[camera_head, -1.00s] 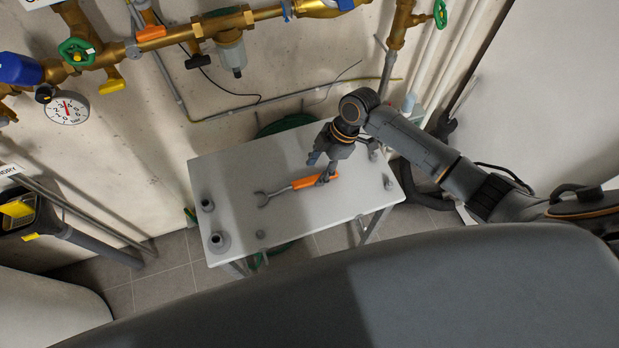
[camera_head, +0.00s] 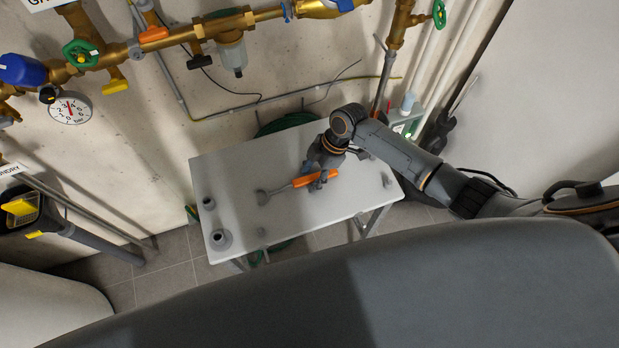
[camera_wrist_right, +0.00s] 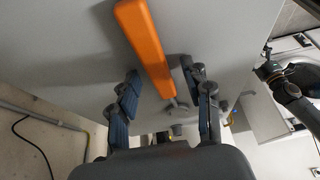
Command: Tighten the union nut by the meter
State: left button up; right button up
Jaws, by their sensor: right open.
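An open-end wrench with an orange handle (camera_head: 302,180) lies on the grey-white table (camera_head: 240,170), its jaw end pointing left. My right gripper (camera_head: 318,178) is low over the handle's right part. In the right wrist view the orange handle (camera_wrist_right: 146,45) runs between the two spread fingers of my right gripper (camera_wrist_right: 165,85), with gaps on both sides. A dark jointed arm part shows at the right edge of that view; I cannot make out a left gripper's fingers. I cannot clearly make out the meter or its union nut in the head view.
Brass pipework (camera_head: 110,55) with valves and a pressure gauge (camera_head: 70,108) runs along the wall. Grey fittings (camera_head: 220,239) stand at the table's left end. A dark unit with a yellow lid (camera_head: 20,208) is at far left. The table's middle is otherwise clear.

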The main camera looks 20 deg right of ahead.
jog(key=shift+s, duration=0.1)
grip_shut()
